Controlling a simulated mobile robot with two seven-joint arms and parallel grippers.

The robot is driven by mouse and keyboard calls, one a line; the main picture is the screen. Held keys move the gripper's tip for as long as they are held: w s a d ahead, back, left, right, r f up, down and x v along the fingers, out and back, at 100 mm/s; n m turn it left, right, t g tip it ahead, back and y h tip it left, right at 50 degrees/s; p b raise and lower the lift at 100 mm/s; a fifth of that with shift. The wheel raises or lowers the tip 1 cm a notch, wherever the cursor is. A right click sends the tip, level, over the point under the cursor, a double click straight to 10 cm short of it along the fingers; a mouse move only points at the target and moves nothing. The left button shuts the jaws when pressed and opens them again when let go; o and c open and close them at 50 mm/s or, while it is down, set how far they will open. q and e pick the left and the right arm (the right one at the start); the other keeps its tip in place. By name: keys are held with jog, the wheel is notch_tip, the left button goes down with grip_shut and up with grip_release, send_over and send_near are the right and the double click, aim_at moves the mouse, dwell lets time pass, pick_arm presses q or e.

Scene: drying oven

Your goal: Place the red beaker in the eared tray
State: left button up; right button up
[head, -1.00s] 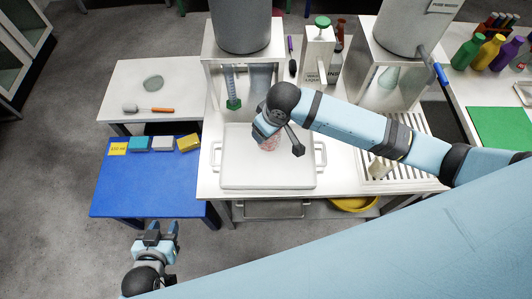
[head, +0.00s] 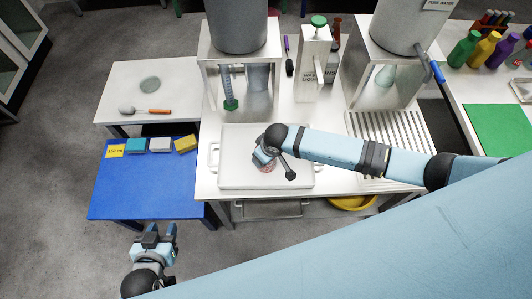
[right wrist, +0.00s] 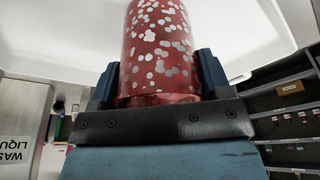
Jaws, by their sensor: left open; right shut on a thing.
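The red beaker (right wrist: 160,55) is red with pale spots and stands between the two fingers of my right gripper (right wrist: 157,80) in the right wrist view. In the head view, my right gripper (head: 264,156) holds the beaker (head: 265,168) over the white eared tray (head: 236,183); only part of the beaker shows below the gripper. I cannot tell whether its base touches the tray floor. The tray has a handle at each side and lies on the white table. My left gripper (head: 154,238) is open and empty, in front of the blue table.
The blue table (head: 140,190) at left bears several coloured blocks. Behind the tray is a stand (head: 213,75) with a grey tank. A waste liquid container (head: 313,65) and a slatted rack (head: 405,135) lie to the right. The tray around the beaker looks clear.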

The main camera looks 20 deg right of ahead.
jog(key=shift+f, duration=0.1)
jog(key=o, duration=1.1)
jog(key=v, duration=1.2)
jog(key=shift+s+a, duration=0.25)
jog(key=s+a+f+t+y, duration=0.2)
jog(key=s+a+t+y, duration=0.1)
jog(key=s+a+y, duration=0.15)
jog(key=s+d+f+m+t+h, duration=0.2)
jog(key=s+d+t, duration=0.3)
jog(key=s+d, duration=0.3)
jog(key=shift+s+d, duration=0.2)
jog(key=shift+d, duration=0.3)
